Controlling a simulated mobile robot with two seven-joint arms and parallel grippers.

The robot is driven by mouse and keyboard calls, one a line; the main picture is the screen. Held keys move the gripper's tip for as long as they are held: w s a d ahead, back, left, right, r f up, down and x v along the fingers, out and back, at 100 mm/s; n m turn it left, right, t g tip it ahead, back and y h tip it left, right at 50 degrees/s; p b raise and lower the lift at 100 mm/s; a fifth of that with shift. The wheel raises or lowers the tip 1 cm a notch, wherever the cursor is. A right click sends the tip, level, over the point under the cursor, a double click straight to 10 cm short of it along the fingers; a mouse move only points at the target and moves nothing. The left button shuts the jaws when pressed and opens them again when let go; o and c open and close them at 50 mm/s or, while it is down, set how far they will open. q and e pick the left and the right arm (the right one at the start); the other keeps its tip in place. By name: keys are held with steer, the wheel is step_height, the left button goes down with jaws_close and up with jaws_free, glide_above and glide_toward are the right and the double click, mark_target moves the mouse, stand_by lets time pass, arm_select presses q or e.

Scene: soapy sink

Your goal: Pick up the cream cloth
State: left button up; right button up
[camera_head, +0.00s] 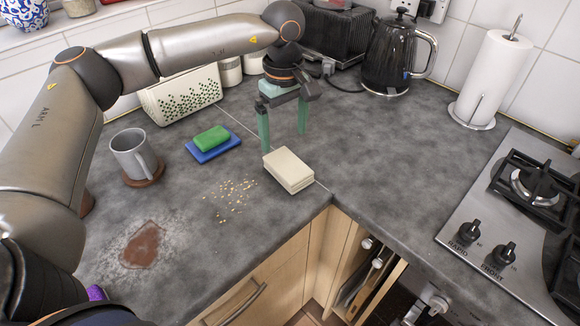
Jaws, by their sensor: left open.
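The cream cloth (288,172) looks like a thick folded block. It lies on the grey worktop near its inner front corner, beside a seam. My left gripper (284,142) points down with its green fingers apart and nothing between them. It is above and just behind the cloth in the picture; the left finger's tip overlaps the view near the cloth's back edge, and I cannot tell whether they touch. My right gripper is not in view.
Crumbs (232,198) lie left of the cloth. A green sponge (212,138) sits on a blue one (214,150). A grey mug (134,155), brown stain (142,246), kettle (398,55), paper towel roll (492,75) and hob (510,225) stand around. The worktop right of the cloth is clear.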

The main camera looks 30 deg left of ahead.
mark_target(287, 163)
arm_select(q)
step_height(287, 163, down, 4)
steer(key=shift+r, duration=0.2)
steer(key=shift+d+f+p, duration=0.2)
steer(key=shift+f+p, duration=0.45)
steer(key=shift+f, duration=2.1)
steer(key=shift+c, duration=0.2)
steer(key=c, duration=1.1)
steer(key=shift+c, duration=0.2)
steer(key=shift+r, duration=0.15)
